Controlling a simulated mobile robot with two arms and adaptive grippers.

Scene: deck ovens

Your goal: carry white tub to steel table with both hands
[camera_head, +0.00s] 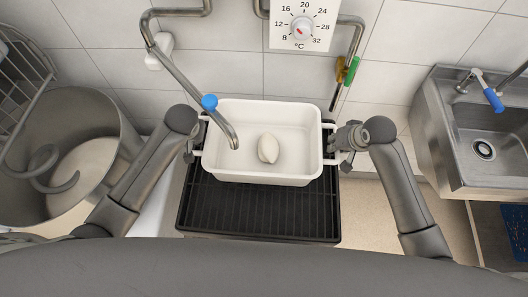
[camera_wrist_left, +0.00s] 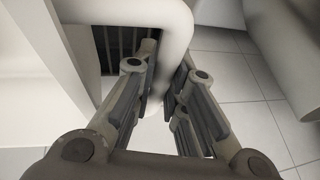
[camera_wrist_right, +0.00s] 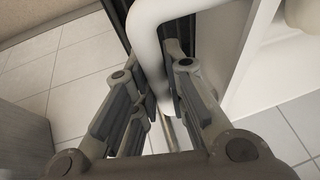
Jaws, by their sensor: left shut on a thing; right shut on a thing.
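The white tub (camera_head: 300,112) sits over a black ribbed grate in the head view, with a pale oval lump (camera_head: 268,148) inside it. My left gripper (camera_head: 194,154) is shut on the tub's left handle, which shows as a thick white bar in the left wrist view (camera_wrist_left: 176,40). My right gripper (camera_head: 338,157) is shut on the tub's right handle, which shows in the right wrist view (camera_wrist_right: 147,45). I cannot tell whether the tub touches the grate. No steel table is clearly identifiable in the head view.
The black grate (camera_head: 255,213) lies below the tub. A faucet with a blue knob (camera_head: 209,102) reaches over the tub's left part. A large steel mixing bowl (camera_head: 100,125) stands at left, a steel sink (camera_head: 440,130) at right. A temperature dial (camera_head: 302,28) hangs behind.

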